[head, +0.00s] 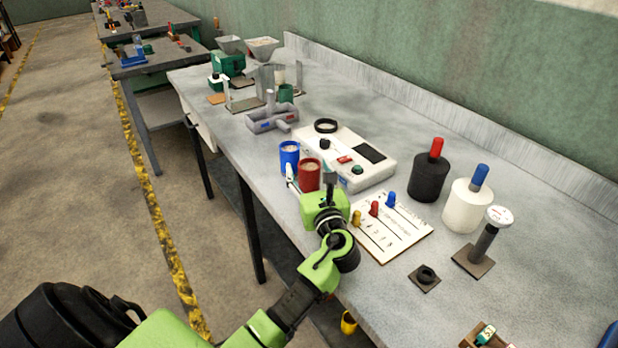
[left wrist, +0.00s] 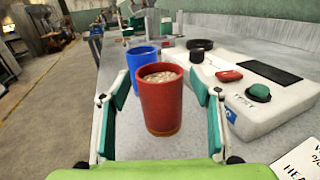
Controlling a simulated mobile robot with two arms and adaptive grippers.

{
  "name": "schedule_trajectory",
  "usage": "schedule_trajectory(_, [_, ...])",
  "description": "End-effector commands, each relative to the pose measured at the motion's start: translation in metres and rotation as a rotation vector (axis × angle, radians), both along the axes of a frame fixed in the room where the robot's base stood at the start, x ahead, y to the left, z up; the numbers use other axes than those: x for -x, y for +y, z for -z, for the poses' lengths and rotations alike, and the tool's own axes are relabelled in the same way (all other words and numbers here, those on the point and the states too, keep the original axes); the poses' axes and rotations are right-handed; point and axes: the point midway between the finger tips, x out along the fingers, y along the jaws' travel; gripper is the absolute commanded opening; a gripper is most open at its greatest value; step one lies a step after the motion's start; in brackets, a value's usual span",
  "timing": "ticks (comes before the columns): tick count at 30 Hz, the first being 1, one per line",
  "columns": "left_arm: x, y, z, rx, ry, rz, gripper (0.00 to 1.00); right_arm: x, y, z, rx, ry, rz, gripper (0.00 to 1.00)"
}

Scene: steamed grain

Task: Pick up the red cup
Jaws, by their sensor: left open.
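The red cup (head: 309,174) stands upright on the grey table, filled with pale grain. In the left wrist view the red cup (left wrist: 161,100) sits between the two fingers of my left gripper (left wrist: 162,108), with a gap showing on each side. My left gripper (head: 309,184) is open around the cup, at the table's left edge in the head view. The fingers are partly hidden there by the cup and the green gripper body. My right gripper is in neither view.
A blue cup (head: 289,157) stands just behind the red cup. A white device (head: 350,157) with buttons is close on the right. A sheet with coloured pegs (head: 405,240) lies in front. Black (head: 428,178) and white (head: 467,206) canisters stand farther right.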

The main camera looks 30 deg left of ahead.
Motion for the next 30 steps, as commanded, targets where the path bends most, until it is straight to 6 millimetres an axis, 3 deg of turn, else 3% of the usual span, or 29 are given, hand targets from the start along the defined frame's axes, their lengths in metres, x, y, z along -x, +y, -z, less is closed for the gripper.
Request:
schedule_trajectory(6, [-0.002, 0.002, 0.001, 0.001, 0.000, 0.000, 0.58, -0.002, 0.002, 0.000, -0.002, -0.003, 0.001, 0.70])
schedule_trajectory(8, [-0.002, 0.002, 0.001, 0.001, 0.000, 0.000, 0.45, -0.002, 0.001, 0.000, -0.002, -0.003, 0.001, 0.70])
schedule_trajectory(13, [-0.001, 0.002, 0.001, 0.001, 0.001, 0.000, 0.01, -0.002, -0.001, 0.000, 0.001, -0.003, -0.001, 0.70])
schedule_trajectory(24, [-0.001, 0.001, -0.002, 0.001, -0.001, 0.000, 0.00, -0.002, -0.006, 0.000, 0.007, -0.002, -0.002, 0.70])
schedule_trajectory(30, [-0.002, 0.002, -0.021, 0.000, -0.005, -0.001, 0.00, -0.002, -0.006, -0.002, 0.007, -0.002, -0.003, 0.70])
